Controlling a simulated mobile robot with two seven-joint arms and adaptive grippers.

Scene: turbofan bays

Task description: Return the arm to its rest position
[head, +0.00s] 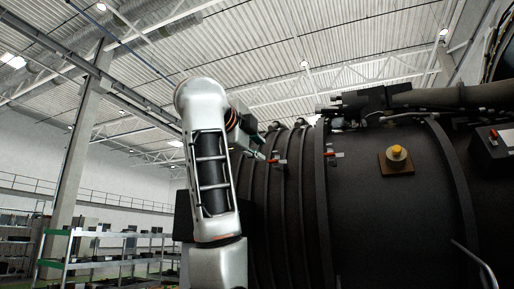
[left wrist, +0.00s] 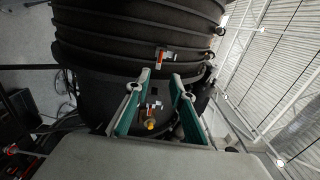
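My left arm rises in the middle of the head view, bent at the top. My left gripper (head: 262,153) is partly hidden behind it, in front of the dark ribbed engine casing (head: 388,230). In the left wrist view the two teal-sided fingers of the left gripper (left wrist: 160,76) stand apart with nothing held between them. The casing (left wrist: 135,22) lies beyond them. My right gripper is not in view.
Red-handled latches (head: 334,154) and a yellow knob (head: 397,152) on a brown plate sit on the casing. The knob also shows in the left wrist view (left wrist: 151,125). Metal shelving (head: 110,262) stands at the lower left. Open space lies left of my arm.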

